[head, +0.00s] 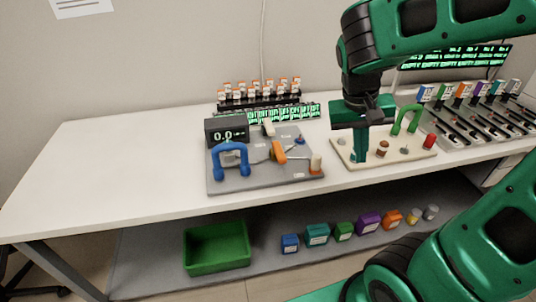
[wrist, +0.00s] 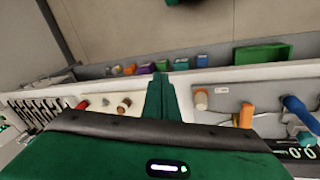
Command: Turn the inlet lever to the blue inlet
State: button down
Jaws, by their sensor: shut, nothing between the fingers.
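A grey instrument board (head: 225,183) stands on the white bench with a display reading 0.0 (head: 226,132). It carries an orange lever-like part (head: 279,152), a blue arch (head: 231,158) and a pale peg with an orange base (head: 316,163). I cannot tell for certain which part is the inlet lever or the blue inlet. The wrist view also shows the orange part (wrist: 246,115), blue arch (wrist: 298,110) and peg (wrist: 201,99). My gripper (head: 359,159) points down, shut and empty, over the left part of the beige board, right of the grey board. Its fingers (wrist: 162,98) are together.
The beige board (head: 410,157) bears a green arch (head: 407,119), a brown knob (head: 382,148) and a red knob (head: 430,141). Racks of vials stand behind and at right. A green bin (head: 217,247) and several small coloured containers sit on the lower shelf. The left bench is clear.

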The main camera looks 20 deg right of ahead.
jog(key=w+a+n+t+h, duration=0.1)
jog(key=w+a+h, duration=0.1)
jog(key=w+a, duration=0.65)
jog(key=n+t+h, duration=0.1)
jog(key=n+t, duration=0.1)
jog(key=t, duration=0.1)
send_near(279, 154)
jog(key=a, duration=0.1)
jog(key=a+r, duration=0.1)
jog(key=a, duration=0.1)
jog(key=shift+s+a+r, duration=0.15)
jog(key=shift+s+a, duration=0.15)
jog(key=shift+s, duration=0.05)
jog(key=x, duration=1)
